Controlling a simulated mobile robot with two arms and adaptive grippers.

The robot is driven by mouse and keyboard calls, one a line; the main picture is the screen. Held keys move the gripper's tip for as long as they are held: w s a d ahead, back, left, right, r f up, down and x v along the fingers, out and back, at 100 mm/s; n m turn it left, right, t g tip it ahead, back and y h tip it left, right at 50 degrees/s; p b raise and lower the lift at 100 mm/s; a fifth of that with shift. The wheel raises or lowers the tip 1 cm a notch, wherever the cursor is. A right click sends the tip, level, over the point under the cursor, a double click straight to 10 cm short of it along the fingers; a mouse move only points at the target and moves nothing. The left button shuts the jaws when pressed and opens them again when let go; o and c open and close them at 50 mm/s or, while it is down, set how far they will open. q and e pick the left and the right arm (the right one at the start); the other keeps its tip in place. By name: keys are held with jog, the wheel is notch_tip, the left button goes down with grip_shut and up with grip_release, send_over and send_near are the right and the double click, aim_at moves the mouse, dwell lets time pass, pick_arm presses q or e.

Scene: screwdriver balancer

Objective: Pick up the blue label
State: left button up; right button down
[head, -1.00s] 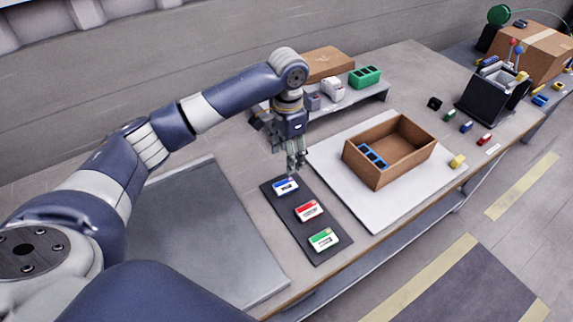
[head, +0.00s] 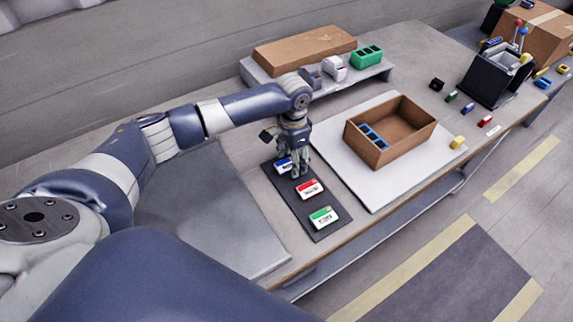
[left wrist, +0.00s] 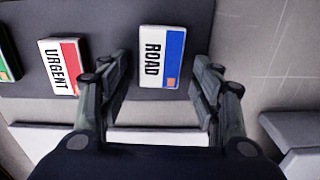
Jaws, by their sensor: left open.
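The blue label (left wrist: 161,57) is a white card with a blue band and the word ROAD. It lies on the dark mat (left wrist: 200,14). In the head view the blue label (head: 283,166) is partly hidden by my left gripper (head: 299,172). In the left wrist view my left gripper (left wrist: 162,85) is open, with one finger on each side of the blue label and gaps to both edges. The red label (head: 310,189), reading URGENT in the left wrist view, and the green label (head: 323,216) lie on the same mat.
A brown open box (head: 391,160) with a blue part (head: 372,135) inside stands on a white board (head: 365,188) right of the mat. A grey panel (head: 215,220) lies left of the mat.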

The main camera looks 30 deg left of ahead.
pick_arm(q)
jog(key=shift+c, duration=0.5)
jog(key=c, duration=0.5)
jog(key=shift+c, duration=1.4)
pick_arm(e)
jog(key=shift+s+d, duration=0.15)
jog(key=shift+s, duration=0.7)
pick_arm(q)
jog(key=shift+r, duration=0.15)
pick_arm(e)
jog(key=shift+w+d+f, duration=0.1)
jog(key=shift+w+d, duration=0.05)
jog(key=shift+w, duration=0.1)
